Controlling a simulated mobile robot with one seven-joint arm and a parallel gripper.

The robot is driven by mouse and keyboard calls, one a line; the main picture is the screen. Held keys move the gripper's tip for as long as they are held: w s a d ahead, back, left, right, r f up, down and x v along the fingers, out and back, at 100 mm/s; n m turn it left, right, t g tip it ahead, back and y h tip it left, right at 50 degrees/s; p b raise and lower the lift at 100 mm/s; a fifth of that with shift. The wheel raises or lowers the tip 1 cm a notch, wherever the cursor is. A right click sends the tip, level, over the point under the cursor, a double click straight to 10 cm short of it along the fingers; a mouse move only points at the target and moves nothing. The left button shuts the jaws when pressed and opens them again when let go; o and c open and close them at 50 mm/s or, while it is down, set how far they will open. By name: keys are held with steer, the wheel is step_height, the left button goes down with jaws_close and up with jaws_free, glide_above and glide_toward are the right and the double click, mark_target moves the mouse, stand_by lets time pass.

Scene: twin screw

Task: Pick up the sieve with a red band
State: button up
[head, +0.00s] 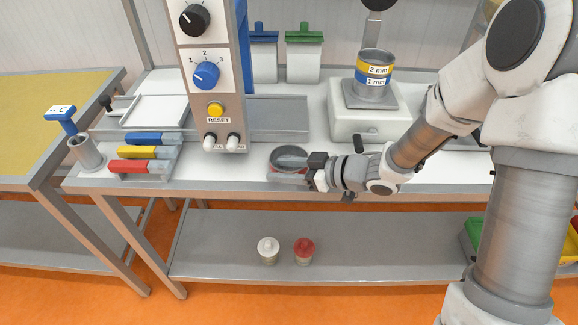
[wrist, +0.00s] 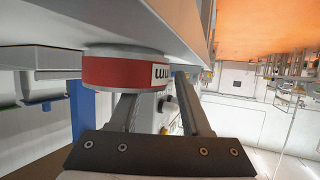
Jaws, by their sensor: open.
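The sieve with a red band (head: 275,164) is a round grey metal ring near the front edge of the white worktop in the head view. Its red band (wrist: 112,73) with part of a white label shows in the wrist view, tilted by the camera's turn. My gripper (head: 291,169) reaches it from the right, with its fingers spread at the sieve's near right side. In the wrist view my gripper (wrist: 153,88) is open, its fingers overlapping the sieve's side. Whether the fingers touch the wall is unclear.
A control column (head: 212,85) stands left of the sieve. Blue, yellow and red handled tools (head: 145,152) lie further left. A scale (head: 368,118) bears stacked yellow- and blue-banded sieves (head: 373,72) behind my gripper. White and red-lidded jars (head: 304,251) stand on the lower shelf.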

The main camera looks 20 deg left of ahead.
jaws_close()
steer(key=shift+r, duration=0.1)
stand_by(0.3)
